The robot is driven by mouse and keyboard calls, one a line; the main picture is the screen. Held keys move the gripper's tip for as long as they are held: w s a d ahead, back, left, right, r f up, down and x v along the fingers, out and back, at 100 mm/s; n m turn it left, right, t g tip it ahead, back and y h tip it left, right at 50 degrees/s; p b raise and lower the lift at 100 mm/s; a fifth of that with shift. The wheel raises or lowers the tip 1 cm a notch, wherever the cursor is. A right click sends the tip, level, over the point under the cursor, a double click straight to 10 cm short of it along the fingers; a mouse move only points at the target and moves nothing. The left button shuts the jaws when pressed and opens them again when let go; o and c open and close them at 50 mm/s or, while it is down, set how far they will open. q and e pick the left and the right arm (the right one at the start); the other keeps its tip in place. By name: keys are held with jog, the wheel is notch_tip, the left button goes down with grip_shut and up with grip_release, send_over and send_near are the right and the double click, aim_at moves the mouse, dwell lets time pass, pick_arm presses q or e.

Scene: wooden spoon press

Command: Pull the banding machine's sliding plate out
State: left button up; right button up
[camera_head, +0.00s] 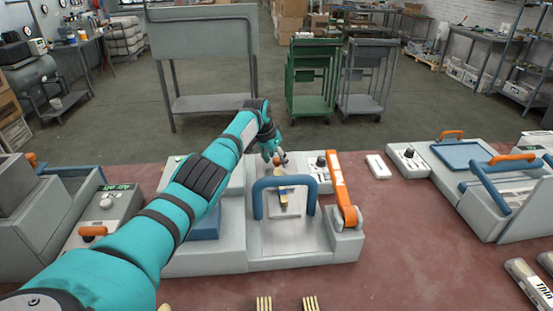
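The middle grey machine (210,257) has a pale flat plate (300,240) in its front, with a blue arched handle (284,181) standing over it. A small yellowish and dark piece (283,197) lies upright in the picture under the handle. An orange lever (342,190) is on the machine's right side. No label shows which machine is the banding machine. My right gripper is out of view.
Another machine (462,200) with a blue plate and handle stands at the right. A third machine (45,225) stands at the left. Wooden forks (311,303) lie at the front edge.

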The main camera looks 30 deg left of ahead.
pick_arm(q)
jog(key=v, duration=1.2)
